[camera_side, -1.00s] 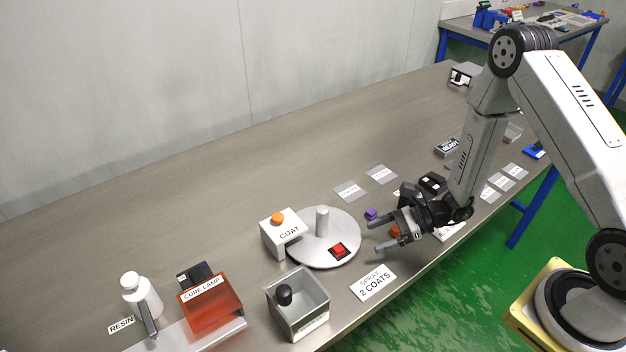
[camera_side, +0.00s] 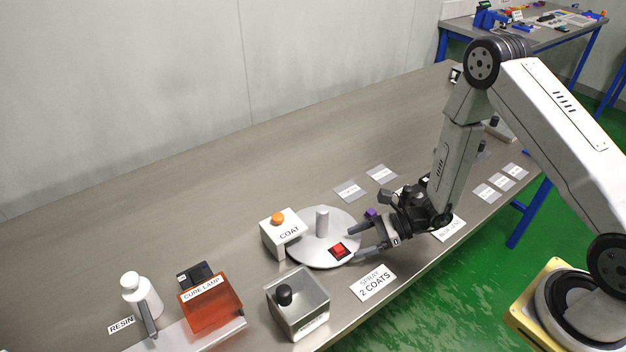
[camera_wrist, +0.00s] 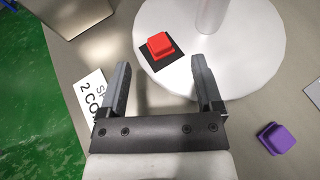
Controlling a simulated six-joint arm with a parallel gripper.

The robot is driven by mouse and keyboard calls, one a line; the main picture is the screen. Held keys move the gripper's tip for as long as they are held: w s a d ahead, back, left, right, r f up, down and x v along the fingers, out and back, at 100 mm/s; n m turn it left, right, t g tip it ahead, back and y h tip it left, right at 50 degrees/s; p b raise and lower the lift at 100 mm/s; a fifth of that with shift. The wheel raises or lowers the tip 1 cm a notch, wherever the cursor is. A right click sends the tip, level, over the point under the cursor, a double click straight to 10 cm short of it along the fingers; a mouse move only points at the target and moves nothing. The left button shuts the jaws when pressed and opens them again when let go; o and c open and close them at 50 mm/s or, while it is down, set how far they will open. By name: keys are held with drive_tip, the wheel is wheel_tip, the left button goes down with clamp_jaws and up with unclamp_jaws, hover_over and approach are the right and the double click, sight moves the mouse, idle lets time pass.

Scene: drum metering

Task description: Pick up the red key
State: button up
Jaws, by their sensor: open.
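The red key (camera_side: 338,250) is a small red block on a dark square pad, on the white round turntable (camera_side: 318,261) near its edge. The red key also shows in the wrist view (camera_wrist: 159,45), ahead of my fingertips. My gripper (camera_side: 354,243) is open and empty, with its two fingers pointing at the key from the right. In the wrist view my gripper (camera_wrist: 162,82) has its fingers apart; the right fingertip overlaps the turntable's edge in the picture. The key is not between the fingers.
A white post (camera_side: 322,221) stands on the turntable. The COAT box (camera_side: 282,238) with an orange button stands behind left. A purple key (camera_wrist: 276,138) lies right of my gripper in the wrist view. A SPRAY 2 COATS card (camera_side: 373,283) lies near.

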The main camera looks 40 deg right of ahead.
sight(343, 247)
drive_tip(key=shift+x, duration=1.6)
clamp_jaws()
